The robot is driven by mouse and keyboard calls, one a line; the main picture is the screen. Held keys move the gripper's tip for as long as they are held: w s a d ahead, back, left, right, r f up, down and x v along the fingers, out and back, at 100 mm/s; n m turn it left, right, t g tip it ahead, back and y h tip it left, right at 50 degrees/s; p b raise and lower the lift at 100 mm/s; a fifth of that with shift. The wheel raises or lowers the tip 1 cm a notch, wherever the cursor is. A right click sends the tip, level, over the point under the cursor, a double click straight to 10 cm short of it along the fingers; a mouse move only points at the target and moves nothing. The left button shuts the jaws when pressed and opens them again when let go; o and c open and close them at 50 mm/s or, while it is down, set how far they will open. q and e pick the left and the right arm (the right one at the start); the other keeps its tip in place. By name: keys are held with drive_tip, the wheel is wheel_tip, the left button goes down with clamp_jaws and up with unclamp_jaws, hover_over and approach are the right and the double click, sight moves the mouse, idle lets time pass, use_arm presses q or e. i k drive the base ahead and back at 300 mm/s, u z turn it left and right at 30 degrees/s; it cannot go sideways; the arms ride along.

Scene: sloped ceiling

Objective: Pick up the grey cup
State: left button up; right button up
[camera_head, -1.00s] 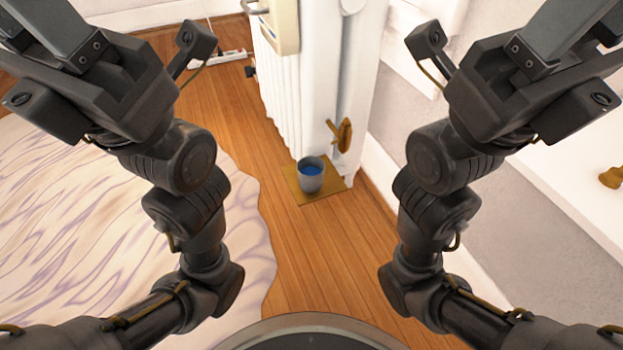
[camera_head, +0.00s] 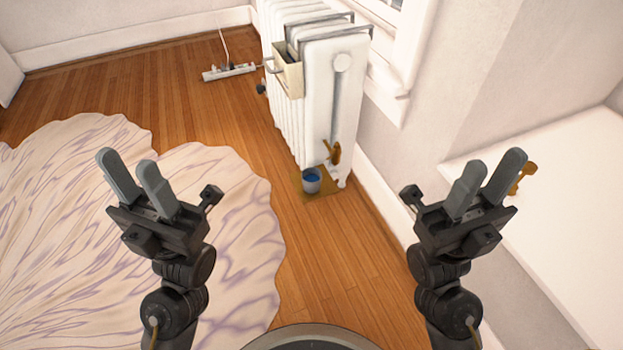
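The grey cup (camera_head: 311,183) stands upright at the foot of the radiator, with something blue inside it. It rests on a flat brown mat (camera_head: 327,188) on the wooden floor. My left gripper (camera_head: 127,168) is raised at the left, above the rug, with its two grey fingers apart and nothing between them. My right gripper (camera_head: 488,174) is raised at the right, in front of the white ledge, also with its fingers apart and empty. Both grippers are well away from the cup, one on each side of it.
A white radiator (camera_head: 318,110) with a brown valve knob (camera_head: 333,152) stands right behind the cup. A beige box (camera_head: 289,77) hangs on it. A power strip (camera_head: 229,72) lies on the floor. A pale rug (camera_head: 220,215) covers the left; bare floor (camera_head: 335,260) lies before the cup.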

sight(312, 177)
drive_tip(key=k, duration=1.2)
drive_tip(key=z, duration=0.6)
drive_tip(key=i, duration=0.75)
drive_tip(key=z, duration=0.5)
